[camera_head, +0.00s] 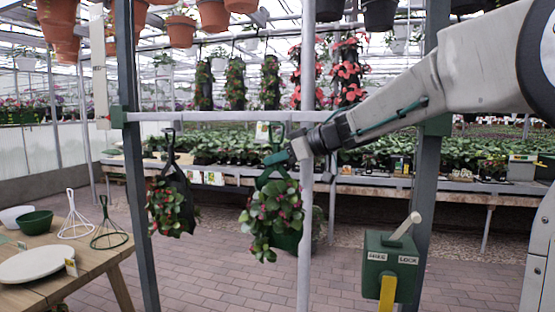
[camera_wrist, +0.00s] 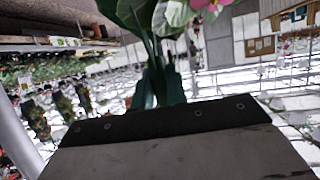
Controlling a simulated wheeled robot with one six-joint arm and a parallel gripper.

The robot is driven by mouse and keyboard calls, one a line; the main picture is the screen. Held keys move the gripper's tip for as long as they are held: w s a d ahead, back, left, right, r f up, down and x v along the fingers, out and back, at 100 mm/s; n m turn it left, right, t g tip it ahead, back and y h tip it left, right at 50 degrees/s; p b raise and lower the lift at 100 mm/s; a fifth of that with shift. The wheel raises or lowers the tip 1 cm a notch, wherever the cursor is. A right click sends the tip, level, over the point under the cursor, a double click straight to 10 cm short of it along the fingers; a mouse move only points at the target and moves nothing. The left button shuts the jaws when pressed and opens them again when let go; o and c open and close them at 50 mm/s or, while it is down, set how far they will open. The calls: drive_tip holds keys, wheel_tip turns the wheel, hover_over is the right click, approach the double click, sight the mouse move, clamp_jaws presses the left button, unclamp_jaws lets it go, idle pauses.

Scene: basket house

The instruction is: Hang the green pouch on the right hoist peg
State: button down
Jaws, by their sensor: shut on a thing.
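The green pouch (camera_head: 287,241), full of leaves and pink-red flowers, hangs upright in the middle of the head view. My gripper (camera_head: 276,158) is shut on its green straps, just below the white crossbar (camera_head: 225,116). A dark hook shape (camera_head: 271,130) stands above the gripper at the crossbar; I cannot tell whether the pouch's loop is around a peg there. A dark pouch (camera_head: 188,208) with similar flowers hangs from the crossbar's left hook (camera_head: 170,137). In the wrist view, the green straps (camera_wrist: 160,88) rise beyond the gripper, with leaves and a pink flower at the top edge.
A pale upright pole (camera_head: 306,215) stands just right of the green pouch. A green box with a lever (camera_head: 390,262) stands at the lower right. A wooden table (camera_head: 95,268) with bowls and wire stands is at left. Dark posts (camera_head: 143,230) flank the crossbar.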

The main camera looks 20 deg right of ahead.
drive_tip(key=shift+w+r, duration=0.1)
drive_tip(key=shift+w+d, duration=0.95)
drive_tip(key=shift+w, duration=0.25)
drive_tip(key=shift+w, duration=0.1)
drive_tip(key=shift+w+d, duration=0.45)
drive_tip(key=shift+w, duration=0.05)
drive_tip(key=shift+w+f, duration=0.1)
drive_tip(key=shift+f, duration=0.2)
idle(0.4)
drive_tip(key=shift+f, duration=0.5)
